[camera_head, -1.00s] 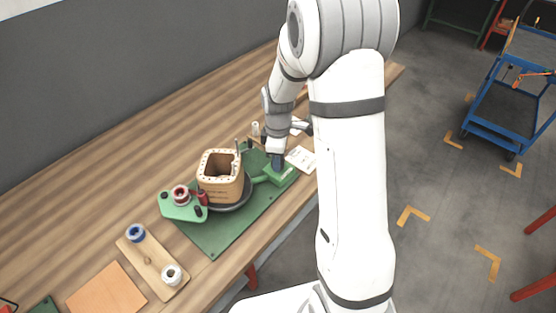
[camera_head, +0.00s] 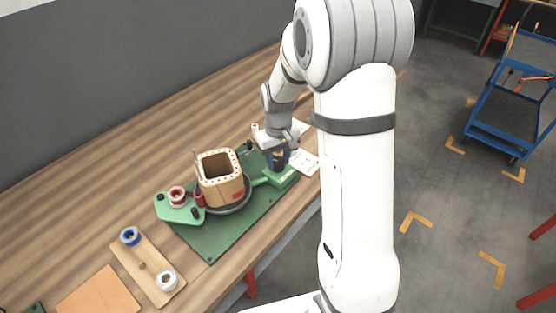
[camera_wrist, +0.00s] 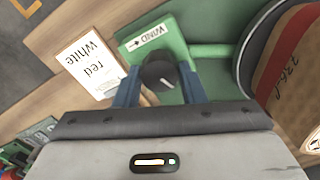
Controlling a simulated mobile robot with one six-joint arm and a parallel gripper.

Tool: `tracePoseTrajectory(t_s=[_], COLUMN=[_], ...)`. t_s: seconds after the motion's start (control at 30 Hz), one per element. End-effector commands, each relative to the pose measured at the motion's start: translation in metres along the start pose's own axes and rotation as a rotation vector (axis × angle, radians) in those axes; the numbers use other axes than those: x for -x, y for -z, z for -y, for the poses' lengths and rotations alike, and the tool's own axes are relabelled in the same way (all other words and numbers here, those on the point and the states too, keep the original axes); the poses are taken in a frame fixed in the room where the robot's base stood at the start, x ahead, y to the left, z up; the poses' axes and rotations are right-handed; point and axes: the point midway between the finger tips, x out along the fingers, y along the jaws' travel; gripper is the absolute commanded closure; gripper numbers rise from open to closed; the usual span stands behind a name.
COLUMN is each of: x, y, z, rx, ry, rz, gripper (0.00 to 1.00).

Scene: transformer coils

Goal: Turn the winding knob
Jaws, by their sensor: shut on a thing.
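The winding knob (camera_wrist: 158,72) is black and round with a white pointer line. It stands on the green winder box (camera_wrist: 175,38), which bears a "WIND" label with an arrow. My gripper (camera_wrist: 158,84) is shut on the knob, one blue finger on each side. In the head view my gripper (camera_head: 279,160) is above the green box (camera_head: 283,178), and the knob is mostly hidden between the fingers. The wooden coil former (camera_head: 220,188) stands on a dark round turntable (camera_head: 232,209) left of the box, with a red patch on its side.
A card reading "white red" (camera_wrist: 88,65) lies beside the box. A green stand with a red spool (camera_head: 177,194) is left of the former. A wooden board with a blue spool (camera_head: 130,236) and a white spool (camera_head: 167,280) lies nearer. The green mat's front (camera_head: 212,246) is clear.

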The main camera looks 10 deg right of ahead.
Motion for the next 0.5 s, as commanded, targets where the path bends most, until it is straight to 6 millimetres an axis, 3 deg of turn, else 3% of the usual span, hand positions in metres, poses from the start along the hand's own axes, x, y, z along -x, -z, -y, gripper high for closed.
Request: tracePoseTrajectory(t_s=[0.5], x=[0.0], y=[0.0004], z=[-0.0003], rx=[-0.297], ry=[0.0], rz=[-0.002], gripper=[0.86])
